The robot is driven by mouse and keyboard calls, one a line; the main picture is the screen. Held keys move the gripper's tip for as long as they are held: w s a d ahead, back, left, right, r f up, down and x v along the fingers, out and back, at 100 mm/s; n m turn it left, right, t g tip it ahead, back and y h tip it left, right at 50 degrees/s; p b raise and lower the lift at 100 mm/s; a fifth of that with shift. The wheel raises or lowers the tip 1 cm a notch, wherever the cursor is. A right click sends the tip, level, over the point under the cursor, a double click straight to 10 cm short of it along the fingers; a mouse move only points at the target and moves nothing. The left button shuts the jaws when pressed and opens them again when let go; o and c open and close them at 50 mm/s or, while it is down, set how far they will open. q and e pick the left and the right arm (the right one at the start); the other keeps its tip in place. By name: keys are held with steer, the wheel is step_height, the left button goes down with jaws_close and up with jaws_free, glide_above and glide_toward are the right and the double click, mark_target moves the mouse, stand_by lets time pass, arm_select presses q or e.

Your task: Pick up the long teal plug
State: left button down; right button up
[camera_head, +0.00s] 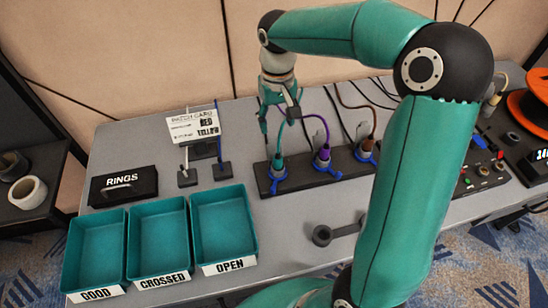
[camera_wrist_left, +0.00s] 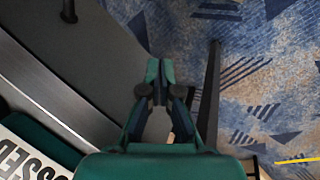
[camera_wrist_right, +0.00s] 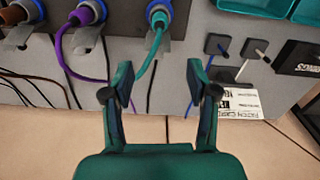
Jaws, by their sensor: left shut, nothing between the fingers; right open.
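The teal plug (camera_head: 278,168) stands upright in a blue-collared socket at the left end of a dark strip (camera_head: 312,177), with its teal cable rising from it. It also shows at the top of the right wrist view (camera_wrist_right: 158,14). My right gripper (camera_head: 277,124) is open, pointing down above and behind the plug. In the right wrist view, the teal cable passes between the open fingers (camera_wrist_right: 160,80), and the plug lies beyond the fingertips, apart from them. My left gripper (camera_wrist_left: 158,72) is shut and empty near the table's front edge; the head view does not show it.
A purple plug (camera_head: 323,156) and a brown plug (camera_head: 367,148) stand beside the teal one, with cables behind. Teal trays (camera_head: 230,262), a RINGS box (camera_head: 123,186) and small stands with a card (camera_head: 194,124) are left.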

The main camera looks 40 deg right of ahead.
mark_target(278, 153)
step_height(278, 153, down, 8)
steer(key=shift+f, duration=0.1)
steer(key=shift+s+a+f+p, duration=0.1)
steer(key=shift+s+f+p, duration=0.1)
steer(key=shift+f, duration=0.8)
steer(key=shift+s+d+f+p, duration=0.1)
steer(key=shift+f+p, duration=0.15)
steer(key=shift+f, duration=0.75)
steer(key=shift+s+a+f+p, duration=0.1)
steer(key=shift+f+p, duration=0.1)
steer(key=shift+f, duration=0.8)
jaws_close()
